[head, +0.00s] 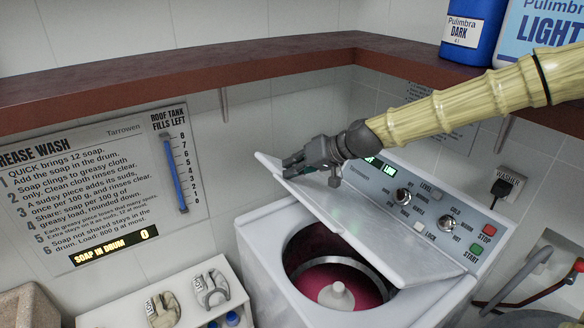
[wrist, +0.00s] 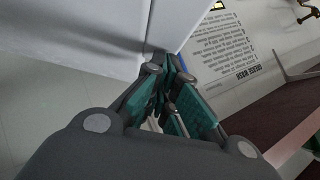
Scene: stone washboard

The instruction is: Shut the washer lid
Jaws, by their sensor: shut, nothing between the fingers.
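The white washer (head: 262,250) stands in the middle of the head view. Its lid (head: 385,238) is partly open and tilted, with its raised edge to the upper left. Below the lid shows the round drum opening with a pinkish-red inside (head: 320,280) and a pale central post. My gripper (head: 305,168) is shut and empty at the raised edge of the lid, near its upper left part. I cannot tell whether it touches the lid. In the wrist view the teal finger pads of my gripper (wrist: 172,105) are close together beside a white panel.
The control panel (head: 430,205) lies behind the lid, with knobs and red and green buttons. A dark red shelf (head: 200,75) runs above, with a blue bottle (head: 473,28) on it. A white stand (head: 115,312) with small items is at the lower left.

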